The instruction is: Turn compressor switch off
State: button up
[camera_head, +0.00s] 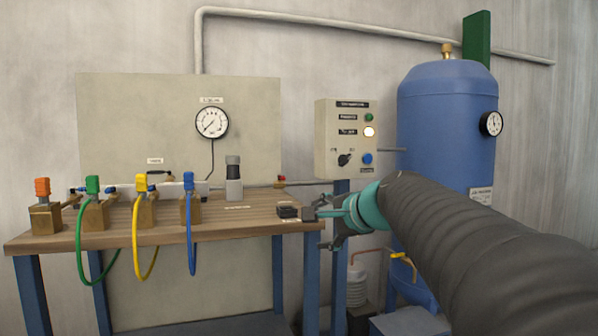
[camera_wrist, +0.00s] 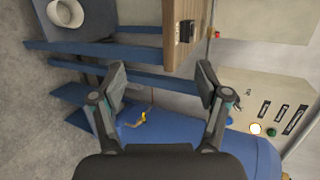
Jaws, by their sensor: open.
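The beige compressor control box (camera_head: 346,138) is on a blue post behind the right end of the bench. Its black rotary switch (camera_head: 345,159) is at the lower left of the front face, beside a blue button (camera_head: 367,158). My gripper (camera_head: 312,212) is open and empty, below and left of the box, near the bench's right end. In the wrist view my gripper's fingers (camera_wrist: 162,85) are spread apart. The control box (camera_wrist: 277,120) shows sideways at right there, apart from the fingers, with the lamp (camera_wrist: 255,129) lit.
The wooden bench (camera_head: 160,222) carries several valves with coloured hoses, and a black block (camera_head: 288,211) near its right end. A blue tank (camera_head: 446,130) stands right of the box, with a yellow-handled valve (camera_head: 402,258) low down. A gauge (camera_head: 212,122) is on the back panel.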

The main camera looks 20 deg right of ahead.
jog(key=w+d+r+m+t+h+b, duration=0.1)
jog(key=w+d+r+m+t, duration=0.2)
jog(key=w+d+r+m, duration=0.45)
jog(key=m+t+h, duration=0.1)
jog(key=m+t, duration=0.1)
jog(key=m, duration=0.1)
send_near(347, 161)
jog(key=w, duration=0.3)
jog(key=w+p, duration=0.1)
jog(key=w, duration=0.2)
jog(key=w+p, duration=0.1)
jog(key=w, duration=0.2)
jog(key=shift+w+a, duration=0.3)
jog(key=shift+a, duration=0.05)
jog(key=shift+c, duration=0.3)
jog(key=c, duration=1.1)
